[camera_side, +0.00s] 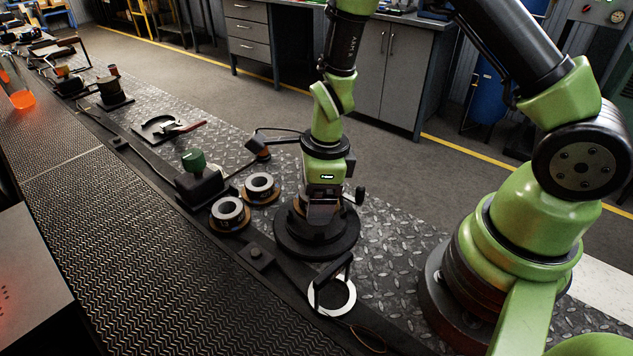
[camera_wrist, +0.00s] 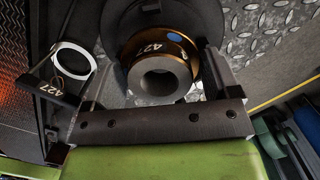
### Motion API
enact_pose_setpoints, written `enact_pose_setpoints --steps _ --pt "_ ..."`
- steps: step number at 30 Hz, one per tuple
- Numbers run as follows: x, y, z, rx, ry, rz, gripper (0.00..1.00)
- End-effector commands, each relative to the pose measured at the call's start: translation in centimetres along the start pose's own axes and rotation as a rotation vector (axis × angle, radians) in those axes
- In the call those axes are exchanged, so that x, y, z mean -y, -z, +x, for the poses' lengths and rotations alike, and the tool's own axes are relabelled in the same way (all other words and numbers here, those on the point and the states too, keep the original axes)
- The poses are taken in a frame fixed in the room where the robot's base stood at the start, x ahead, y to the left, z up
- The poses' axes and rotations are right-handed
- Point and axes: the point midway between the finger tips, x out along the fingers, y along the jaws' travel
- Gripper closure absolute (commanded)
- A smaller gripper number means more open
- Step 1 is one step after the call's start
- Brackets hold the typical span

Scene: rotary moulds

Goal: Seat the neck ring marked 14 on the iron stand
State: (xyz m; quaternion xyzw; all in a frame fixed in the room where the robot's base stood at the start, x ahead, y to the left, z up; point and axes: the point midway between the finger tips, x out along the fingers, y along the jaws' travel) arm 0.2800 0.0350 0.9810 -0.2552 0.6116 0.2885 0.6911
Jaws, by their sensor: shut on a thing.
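My gripper (camera_side: 320,210) points down just over the dark round iron stand (camera_side: 347,240). In the wrist view my gripper (camera_wrist: 160,66) is shut on a neck ring (camera_wrist: 158,78), grey with a bronze-coloured band and a round hole. The band reads 427; another mark beside it is partly covered by the right finger, and I cannot read a 14. The dark round stand (camera_wrist: 122,14) shows behind the ring. I cannot tell whether the ring touches it.
Two more grey rings with bronze-coloured rims, one nearer (camera_side: 229,211) and one farther (camera_side: 260,184), lie left of the stand. A white ring gauge (camera_side: 345,304) with a black handle lies in front. A dark block with a green knob (camera_side: 194,161) stands behind the rings.

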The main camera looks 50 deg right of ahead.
Motion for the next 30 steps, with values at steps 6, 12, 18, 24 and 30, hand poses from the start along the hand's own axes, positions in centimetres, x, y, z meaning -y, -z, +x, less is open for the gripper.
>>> enact_pose_setpoints --steps 6,12,18,24,30 --pt "0.05 0.03 0.35 0.000 0.002 -0.001 0.51" --pt "0.05 0.02 0.34 0.000 0.002 -0.001 0.51" --pt "0.04 0.04 0.43 0.000 0.002 -0.001 0.51" --pt "0.03 0.08 0.76 0.000 0.001 0.000 0.51" --pt "0.04 0.09 0.90 0.001 0.002 -0.001 0.51"
